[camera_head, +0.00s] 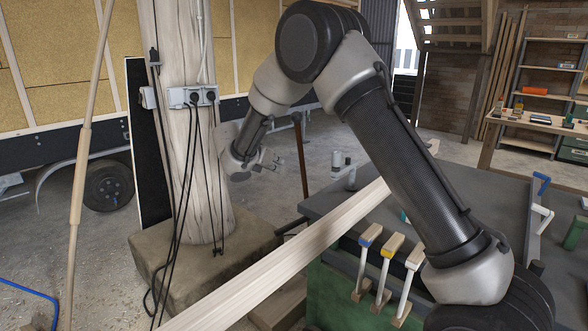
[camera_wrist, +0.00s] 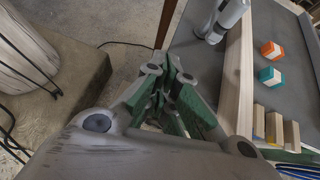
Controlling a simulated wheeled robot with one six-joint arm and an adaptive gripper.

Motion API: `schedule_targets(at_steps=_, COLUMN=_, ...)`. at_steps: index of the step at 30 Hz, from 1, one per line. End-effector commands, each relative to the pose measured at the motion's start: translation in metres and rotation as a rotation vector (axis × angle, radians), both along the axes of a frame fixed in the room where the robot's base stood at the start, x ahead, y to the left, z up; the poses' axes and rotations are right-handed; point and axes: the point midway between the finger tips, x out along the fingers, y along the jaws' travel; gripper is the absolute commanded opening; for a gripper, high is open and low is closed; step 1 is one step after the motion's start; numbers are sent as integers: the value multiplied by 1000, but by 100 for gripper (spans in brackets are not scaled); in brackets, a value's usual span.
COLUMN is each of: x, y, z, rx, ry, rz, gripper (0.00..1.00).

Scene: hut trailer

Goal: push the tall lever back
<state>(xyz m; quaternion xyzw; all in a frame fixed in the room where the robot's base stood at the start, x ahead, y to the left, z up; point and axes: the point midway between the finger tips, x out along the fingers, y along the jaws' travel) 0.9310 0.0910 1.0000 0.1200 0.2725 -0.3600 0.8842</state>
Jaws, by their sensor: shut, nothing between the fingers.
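A tall, thin brown lever (camera_head: 301,158) stands upright past the far left edge of the grey workbench; it looks like the tall lever. Its lower end is hidden behind the bench area. In the wrist view a brown shaft (camera_wrist: 167,22), likely the same lever, shows at the top, beyond the fingers. My gripper (camera_head: 272,163) is to the left of the lever in the head view, with a small gap in the picture; I cannot tell the depth between them. In the wrist view my gripper (camera_wrist: 162,92) has its fingers drawn together and empty.
A long pale beam (camera_head: 290,251) lies across the grey workbench (camera_head: 440,190). Three short levers (camera_head: 387,246) stand at its front. A timber post (camera_head: 180,120) with hanging cables stands left, on a block (camera_head: 150,250). Orange (camera_wrist: 271,50) and teal (camera_wrist: 270,76) blocks lie on the bench.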

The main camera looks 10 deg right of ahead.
Motion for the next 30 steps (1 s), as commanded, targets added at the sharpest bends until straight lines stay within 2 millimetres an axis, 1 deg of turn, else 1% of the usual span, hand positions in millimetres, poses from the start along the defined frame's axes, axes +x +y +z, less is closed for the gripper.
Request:
schedule_targets(at_steps=4, x=2, y=-4, z=-4, rx=-37, ry=37, rz=31, gripper=0)
schedule_targets(at_steps=8, x=11, y=-15, z=-14, rx=-38, ry=41, rz=31, gripper=0)
schedule_targets(at_steps=20, x=59, y=-63, z=-62, rx=-35, ry=40, rz=27, gripper=0)
schedule_targets(at_steps=21, x=65, y=-67, z=-58, rx=-34, ry=36, rz=27, gripper=0)
schedule_targets(at_steps=24, x=75, y=-77, z=-55, rx=-34, ry=37, rz=28, gripper=0)
schedule_targets(at_steps=30, x=85, y=-85, z=-52, rx=-34, ry=39, rz=29, gripper=0)
